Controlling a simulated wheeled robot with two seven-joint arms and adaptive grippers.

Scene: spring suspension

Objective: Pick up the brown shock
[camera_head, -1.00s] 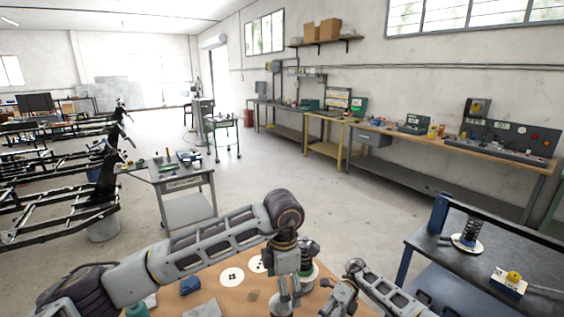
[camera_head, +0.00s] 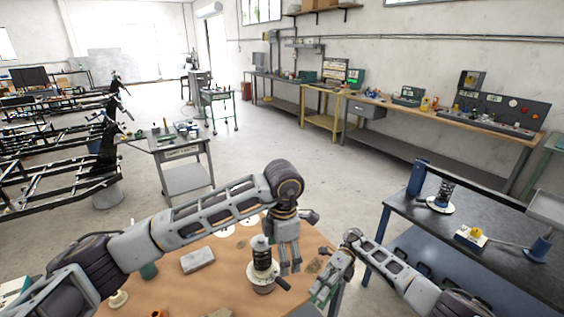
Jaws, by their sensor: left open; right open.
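A spring shock (camera_head: 262,262) with a grey cap and dark coil stands upright on a pale round base on the brown-topped table (camera_head: 215,262). I cannot clearly make out a brown colour on it. My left gripper (camera_head: 290,268) hangs fingers down just to the right of the shock; it is open, and I see nothing held in it. Whether it touches the shock is hard to tell. My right gripper (camera_head: 322,294) is open at the table's right edge, lower and to the right, apart from the shock.
A grey block (camera_head: 198,260), a green bottle-like item (camera_head: 148,270) and pale discs lie on the table. Another coil spring (camera_head: 444,194) on a white base and a yellow-topped box (camera_head: 472,236) stand on the dark bench (camera_head: 410,207) at right. Open floor lies beyond.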

